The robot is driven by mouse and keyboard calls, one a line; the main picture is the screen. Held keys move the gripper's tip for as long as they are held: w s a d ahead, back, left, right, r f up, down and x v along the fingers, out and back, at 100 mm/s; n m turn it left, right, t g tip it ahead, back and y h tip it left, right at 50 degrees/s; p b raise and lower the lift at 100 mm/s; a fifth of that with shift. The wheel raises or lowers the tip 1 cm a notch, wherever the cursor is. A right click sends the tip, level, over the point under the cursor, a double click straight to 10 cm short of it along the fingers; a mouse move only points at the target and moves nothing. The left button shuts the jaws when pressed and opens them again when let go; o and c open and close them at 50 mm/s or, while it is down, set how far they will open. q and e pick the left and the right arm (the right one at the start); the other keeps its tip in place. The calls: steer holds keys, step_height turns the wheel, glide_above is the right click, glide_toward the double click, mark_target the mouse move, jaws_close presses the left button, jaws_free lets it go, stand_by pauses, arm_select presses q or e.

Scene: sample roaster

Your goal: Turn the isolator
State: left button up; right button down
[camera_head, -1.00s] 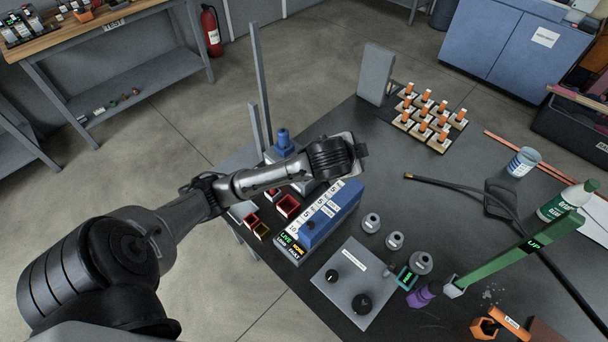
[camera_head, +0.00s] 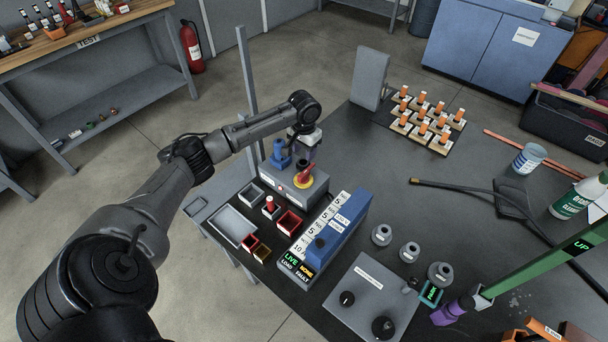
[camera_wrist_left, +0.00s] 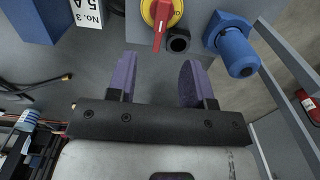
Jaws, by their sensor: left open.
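The isolator is a red handle on a yellow disc (camera_head: 305,178), on top of a grey box (camera_head: 282,194) at the table's left side. It also shows in the left wrist view, at the top edge (camera_wrist_left: 161,14), with the red handle pointing down toward the gripper. My left gripper (camera_wrist_left: 158,75) is open and empty, with purple fingers apart, and does not touch the handle. My right gripper is not in view.
A blue plug-like part (camera_head: 279,157) stands beside the isolator. A blue fuse unit (camera_head: 335,232), red bins (camera_head: 289,223) and a grey tray (camera_head: 232,225) lie nearby. A grey upright post (camera_head: 249,95) rises behind. The table's middle is mostly clear.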

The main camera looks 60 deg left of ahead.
mark_target(304, 173)
arm_select(q)
step_height(304, 173, down, 12)
steer(key=b, duration=0.3)
steer(key=shift+s+a+f, duration=0.1)
steer(key=shift+f, duration=0.15)
steer(key=shift+c, duration=0.2)
